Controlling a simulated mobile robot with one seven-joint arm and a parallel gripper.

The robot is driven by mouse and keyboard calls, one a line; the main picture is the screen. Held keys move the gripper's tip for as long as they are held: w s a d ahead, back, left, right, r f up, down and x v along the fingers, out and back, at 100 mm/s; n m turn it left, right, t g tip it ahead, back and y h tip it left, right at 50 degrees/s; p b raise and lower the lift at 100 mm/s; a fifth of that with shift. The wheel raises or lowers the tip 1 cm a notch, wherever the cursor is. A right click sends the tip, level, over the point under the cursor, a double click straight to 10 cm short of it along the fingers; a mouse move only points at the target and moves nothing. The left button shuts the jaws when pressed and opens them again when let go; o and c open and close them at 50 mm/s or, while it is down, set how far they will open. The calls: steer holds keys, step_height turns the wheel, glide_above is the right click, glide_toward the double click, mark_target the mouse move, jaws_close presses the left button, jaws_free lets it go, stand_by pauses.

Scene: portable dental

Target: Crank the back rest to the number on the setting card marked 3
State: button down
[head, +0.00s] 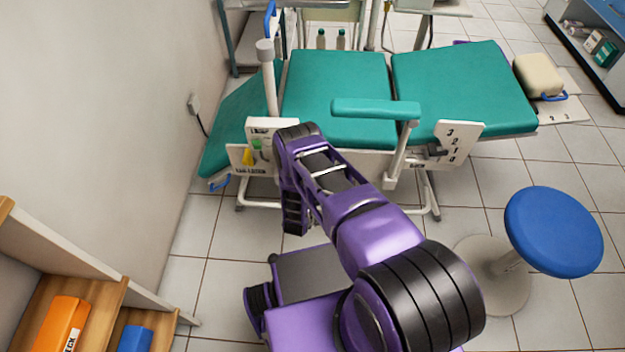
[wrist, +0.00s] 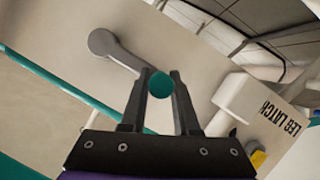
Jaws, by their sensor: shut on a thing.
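The teal dental chair (head: 335,85) lies stretched across the head view. In the wrist view, a grey crank arm (wrist: 122,55) runs from a round hub (wrist: 103,42) to a round teal knob (wrist: 160,86). My gripper (wrist: 160,74) is shut on this knob, with one finger on each side. In the head view my wrist hides the fingertips and the crank. A white plate (head: 458,142) with the numbers 3, 2, 1, 0 and a dark pointer-like part (head: 436,151) is on the chair's near side. I cannot make out which card is the setting card marked 3.
A LEG LATCH label (wrist: 279,116) is close to the right of my gripper. A teal armrest (head: 375,109) stands right of my wrist. A blue stool (head: 553,231) is at right, and a wooden shelf (head: 90,315) at lower left. The wall is at left.

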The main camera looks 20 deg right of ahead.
step_height(320, 180, down, 6)
steer(key=d+n, duration=0.1)
steer(key=shift+s+d+h, duration=0.3)
steer(key=shift+h, duration=0.1)
stand_by(0.6)
steer(key=c, duration=0.6)
jaws_free()
steer(key=shift+c, duration=0.2)
